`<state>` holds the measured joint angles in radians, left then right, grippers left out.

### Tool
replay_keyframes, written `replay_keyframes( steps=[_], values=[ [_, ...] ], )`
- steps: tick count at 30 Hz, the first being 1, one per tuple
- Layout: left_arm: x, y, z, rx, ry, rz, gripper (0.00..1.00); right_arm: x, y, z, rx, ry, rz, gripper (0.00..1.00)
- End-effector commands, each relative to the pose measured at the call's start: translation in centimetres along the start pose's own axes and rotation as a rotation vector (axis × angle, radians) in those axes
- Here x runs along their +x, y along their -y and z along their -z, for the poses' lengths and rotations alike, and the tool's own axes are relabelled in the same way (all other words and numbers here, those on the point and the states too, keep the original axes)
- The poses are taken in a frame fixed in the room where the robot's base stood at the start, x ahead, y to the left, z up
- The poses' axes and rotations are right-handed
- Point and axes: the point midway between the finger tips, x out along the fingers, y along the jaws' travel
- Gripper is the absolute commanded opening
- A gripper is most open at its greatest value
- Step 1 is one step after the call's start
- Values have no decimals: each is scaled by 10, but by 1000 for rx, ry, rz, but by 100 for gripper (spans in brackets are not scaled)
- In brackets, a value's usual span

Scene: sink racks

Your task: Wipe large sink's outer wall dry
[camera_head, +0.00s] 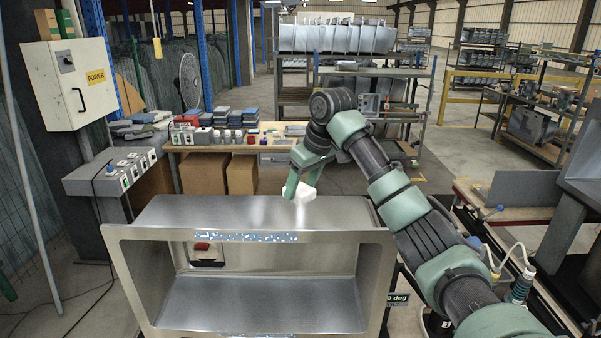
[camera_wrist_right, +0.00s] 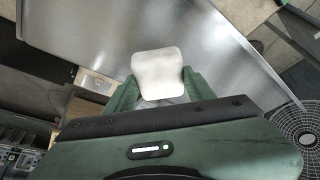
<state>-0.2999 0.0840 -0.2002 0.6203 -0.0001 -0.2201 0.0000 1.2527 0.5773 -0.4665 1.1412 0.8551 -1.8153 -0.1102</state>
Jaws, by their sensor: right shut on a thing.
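The large metal sink (camera_head: 160,220) stands on its side in front of me, its open basin facing me and its grey outer wall on top. A strip of bluish-white wet-looking patches (camera_head: 245,237) runs along the front rim below that wall. My right gripper (camera_head: 301,190) is shut on a white cloth or pad (camera_head: 306,196), held at or just above the outer wall towards its right half; I cannot tell if it touches. The right wrist view shows the white pad (camera_wrist_right: 158,75) between the green fingers, over the grey metal wall (camera_wrist_right: 220,50). My left gripper is not in view.
A workbench (camera_head: 270,147) with bottles and stacked cloths stands behind the sink, with cardboard boxes (camera_head: 204,174) under it. A power box (camera_head: 70,83) and a switch panel (camera_head: 115,170) are at the left. My right arm spans the right side.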

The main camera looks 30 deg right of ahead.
Motion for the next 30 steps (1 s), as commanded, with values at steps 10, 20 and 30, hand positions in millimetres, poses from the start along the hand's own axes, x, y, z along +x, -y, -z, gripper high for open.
replay_keyframes(
  steps=[10, 20, 30],
  values=[
    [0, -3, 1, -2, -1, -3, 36, -20, 0, 6, 4, -1, -1, 21],
    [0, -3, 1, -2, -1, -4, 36, -20, 0, 6, 3, -1, -1, 21],
    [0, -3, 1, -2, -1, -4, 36, -19, 0, 6, 3, -1, -1, 21]
  ],
)
